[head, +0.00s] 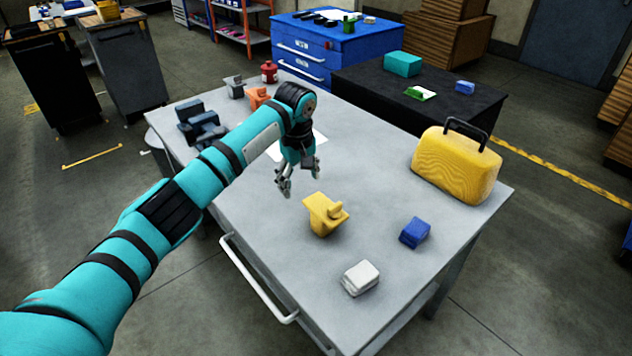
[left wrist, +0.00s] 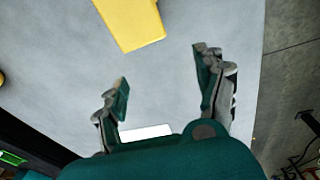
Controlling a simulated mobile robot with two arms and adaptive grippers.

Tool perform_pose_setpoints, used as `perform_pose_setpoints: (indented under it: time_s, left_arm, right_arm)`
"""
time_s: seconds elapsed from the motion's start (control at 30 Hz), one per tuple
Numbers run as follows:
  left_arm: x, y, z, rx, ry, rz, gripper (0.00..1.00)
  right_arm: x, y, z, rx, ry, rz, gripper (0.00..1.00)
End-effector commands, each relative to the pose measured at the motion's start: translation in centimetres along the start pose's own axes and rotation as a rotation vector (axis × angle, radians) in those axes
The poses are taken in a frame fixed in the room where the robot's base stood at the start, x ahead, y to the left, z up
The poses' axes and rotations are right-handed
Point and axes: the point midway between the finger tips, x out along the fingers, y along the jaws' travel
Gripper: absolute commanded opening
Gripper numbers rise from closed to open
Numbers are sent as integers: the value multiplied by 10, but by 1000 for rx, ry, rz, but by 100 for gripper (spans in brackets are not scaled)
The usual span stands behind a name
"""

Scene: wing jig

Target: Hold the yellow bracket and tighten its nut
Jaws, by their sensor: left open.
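The yellow bracket (head: 322,215) stands on the grey table, near the middle of the head view, with a small rounded yellow piece on its top. I cannot make out a separate nut on it. My left gripper (head: 285,190) is above the table, up and to the left of the bracket, pointing down. It is open and empty, apart from the bracket. In the left wrist view a yellow surface, likely the bracket (left wrist: 130,22), shows at the top, beyond the spread fingertips of the left gripper (left wrist: 160,68). My right gripper is not in view.
On the table (head: 270,250) are a white block (head: 361,278), a blue block (head: 415,232) and a yellow case (head: 456,165). Dark blue parts (head: 200,122), an orange part (head: 258,97) and a red item (head: 269,71) stand at the far end. Bare tabletop surrounds the bracket.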

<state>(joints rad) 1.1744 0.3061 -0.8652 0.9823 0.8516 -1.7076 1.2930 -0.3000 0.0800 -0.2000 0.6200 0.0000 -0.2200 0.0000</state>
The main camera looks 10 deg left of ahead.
Motion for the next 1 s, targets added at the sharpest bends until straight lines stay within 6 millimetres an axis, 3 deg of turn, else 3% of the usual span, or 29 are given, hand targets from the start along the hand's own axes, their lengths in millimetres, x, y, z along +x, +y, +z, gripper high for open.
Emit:
perform_pose_setpoints:
  time_s: [0.1,0.23,0.7,1.0]
  left_arm:
    - [-12,12,31,-57,-58,-37,71]
    - [-16,15,46,-90,-84,-64,71]
    - [51,11,54,-96,-88,-69,71]
    - [61,10,55,-95,-87,-67,71]
  right_arm:
    - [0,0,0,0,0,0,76]
    - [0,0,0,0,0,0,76]
    - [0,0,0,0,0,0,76]
    - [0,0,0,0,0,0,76]
